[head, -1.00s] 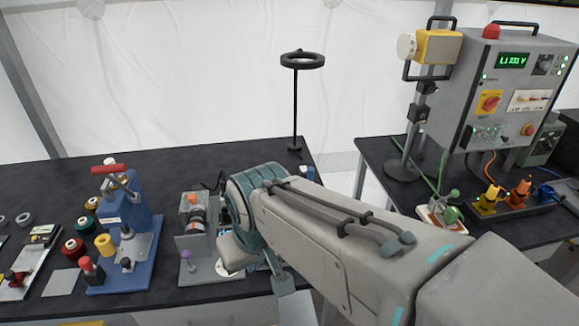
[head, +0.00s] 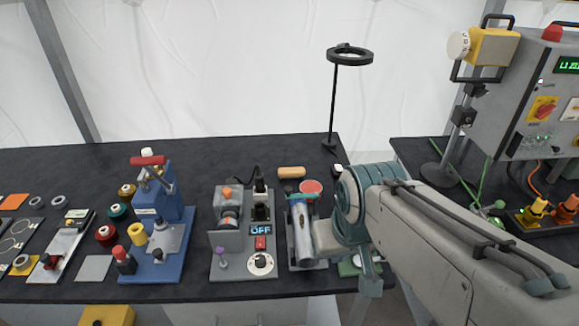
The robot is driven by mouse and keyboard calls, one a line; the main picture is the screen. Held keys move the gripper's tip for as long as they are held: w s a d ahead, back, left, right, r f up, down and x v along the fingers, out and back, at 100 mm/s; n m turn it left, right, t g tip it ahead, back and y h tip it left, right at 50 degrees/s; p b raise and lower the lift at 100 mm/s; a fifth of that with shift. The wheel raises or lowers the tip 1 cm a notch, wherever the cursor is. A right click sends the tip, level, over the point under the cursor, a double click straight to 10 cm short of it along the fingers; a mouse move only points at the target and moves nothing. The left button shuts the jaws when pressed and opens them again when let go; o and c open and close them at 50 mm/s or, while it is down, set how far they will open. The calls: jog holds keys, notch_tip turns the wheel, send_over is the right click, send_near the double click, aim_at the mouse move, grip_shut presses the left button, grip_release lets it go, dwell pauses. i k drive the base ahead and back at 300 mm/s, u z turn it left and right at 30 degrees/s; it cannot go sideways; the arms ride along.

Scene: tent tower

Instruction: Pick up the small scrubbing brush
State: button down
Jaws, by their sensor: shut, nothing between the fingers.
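A small tan, rounded block (head: 291,172) lies at the back of the dark table, left of the ring stand. It may be the scrubbing brush with a wooden back, but no bristles can be made out. My gripper (head: 368,280) hangs at the end of my arm by the table's front right corner, well to the right of and nearer than the tan block. It is shut and empty. My wrist hides part of it.
The dark table (head: 60,170) carries a blue press (head: 165,240), a grey unit with an OFF display (head: 261,230), and a silver cylinder device (head: 303,235). A black ring stand (head: 333,105) rises behind. A second table with a grey instrument box (head: 540,110) stands right.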

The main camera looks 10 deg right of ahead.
aim_at(298, 171)
jog(key=z, duration=1.25)
jog(key=k, duration=0.8)
jog(key=u, duration=0.7)
jog(key=i, duration=1)
